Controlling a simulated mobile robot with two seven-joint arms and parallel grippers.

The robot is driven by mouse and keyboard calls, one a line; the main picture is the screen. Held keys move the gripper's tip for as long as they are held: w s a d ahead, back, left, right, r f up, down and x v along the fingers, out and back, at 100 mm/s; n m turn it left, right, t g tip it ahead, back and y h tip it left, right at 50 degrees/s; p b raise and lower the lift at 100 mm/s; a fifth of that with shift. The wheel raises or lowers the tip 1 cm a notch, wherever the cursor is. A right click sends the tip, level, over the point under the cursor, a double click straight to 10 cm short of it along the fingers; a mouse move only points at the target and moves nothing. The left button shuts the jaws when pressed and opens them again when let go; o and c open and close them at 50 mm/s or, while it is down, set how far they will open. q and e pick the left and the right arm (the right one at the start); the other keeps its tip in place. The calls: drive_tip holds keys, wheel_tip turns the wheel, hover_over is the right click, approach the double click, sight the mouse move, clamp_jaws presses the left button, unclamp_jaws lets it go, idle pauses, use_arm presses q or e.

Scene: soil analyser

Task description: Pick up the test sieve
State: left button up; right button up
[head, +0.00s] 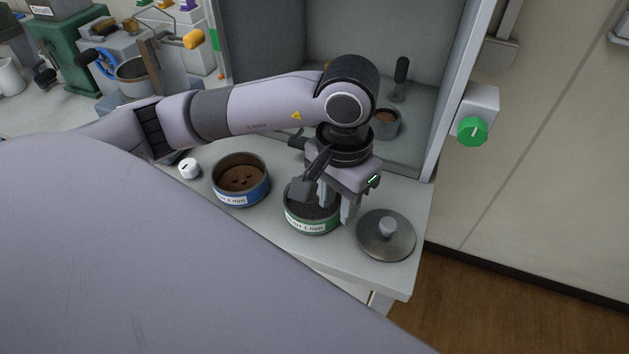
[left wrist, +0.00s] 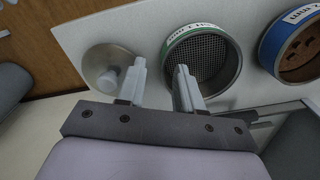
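A green-banded test sieve (head: 302,220) with a label and an empty mesh stands on the pale bench; its mesh also shows in the left wrist view (left wrist: 206,60). A blue-banded sieve (head: 240,185) holding brown soil stands to its left in the head view. My left gripper (head: 337,212) points down at the green sieve's right side. Its fingers (left wrist: 160,72) are apart with nothing between them but part of the rim below. One finger appears over the mesh, the other outside the ring. Whether they touch the rim cannot be told. My right gripper is not in view.
A round metal lid (head: 386,236) with a knob lies right of the green sieve, near the bench edge. Behind stands an open grey cabinet (head: 300,40) with a small cup (head: 385,126) of soil inside. A white knob (head: 189,168) is left of the blue sieve.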

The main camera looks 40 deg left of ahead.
sight(335, 214)
use_arm(q)
drive_tip(key=shift+a+f, duration=0.2)
drive_tip(key=shift+f, duration=1.75)
drive_tip(key=shift+c, duration=0.3)
clamp_jaws()
drive_tip(key=shift+r, duration=0.1)
